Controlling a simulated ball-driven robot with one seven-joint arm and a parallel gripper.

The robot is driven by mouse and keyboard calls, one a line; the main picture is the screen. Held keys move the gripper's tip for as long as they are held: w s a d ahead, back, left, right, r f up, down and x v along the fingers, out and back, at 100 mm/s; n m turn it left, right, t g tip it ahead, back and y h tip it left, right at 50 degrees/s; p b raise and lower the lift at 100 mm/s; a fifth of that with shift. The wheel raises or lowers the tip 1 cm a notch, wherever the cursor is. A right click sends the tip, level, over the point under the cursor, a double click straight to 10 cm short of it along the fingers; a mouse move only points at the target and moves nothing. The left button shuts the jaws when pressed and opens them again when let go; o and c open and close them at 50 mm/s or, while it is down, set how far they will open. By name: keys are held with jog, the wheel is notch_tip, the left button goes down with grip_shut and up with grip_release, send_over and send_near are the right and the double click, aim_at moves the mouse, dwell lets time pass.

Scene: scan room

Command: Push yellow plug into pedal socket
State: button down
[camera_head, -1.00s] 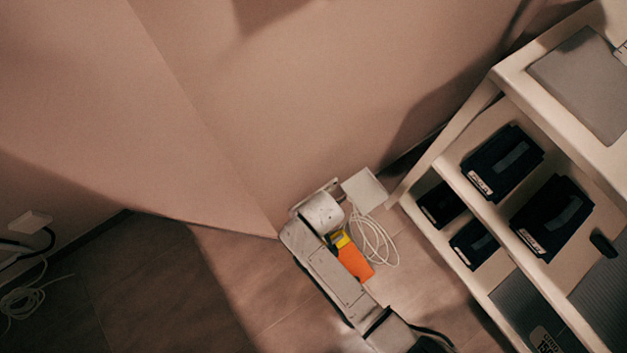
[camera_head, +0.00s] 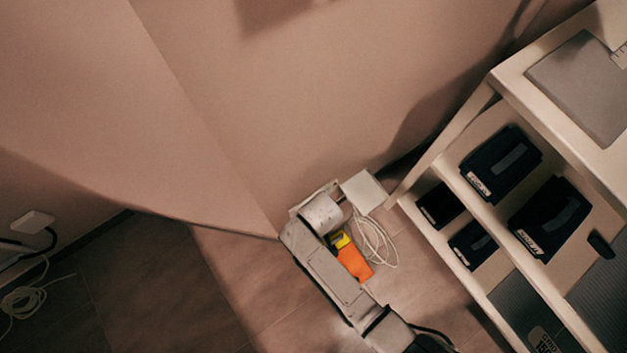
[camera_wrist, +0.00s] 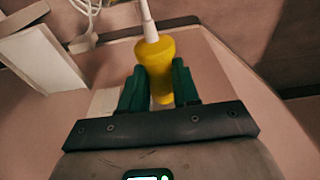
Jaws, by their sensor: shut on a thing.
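The yellow plug (camera_wrist: 156,66) is in the wrist view, with a white stem and lead at its upper end. My gripper (camera_wrist: 158,82) is shut on it, one dark green finger on each side. The plug's lower end is partly hidden between the fingers. In the head view my arm reaches down to the wall corner near the floor, and I cannot make out the fingertips. An orange and yellow patch (camera_head: 355,264) shows beside the arm; I cannot tell what it belongs to. I cannot pick out the pedal socket in either view.
A white box (camera_head: 363,191) stands by the wall with a coiled white cable (camera_head: 376,243) next to it; the box also shows in the wrist view (camera_wrist: 42,58). A shelf unit (camera_head: 450,170) with several dark cases is at right. Another box (camera_head: 33,222) is at far left.

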jog(key=shift+w+a, duration=0.4)
jog(key=shift+w, duration=0.25)
jog(key=c, duration=0.8)
grip_release()
jog(key=shift+o, duration=0.2)
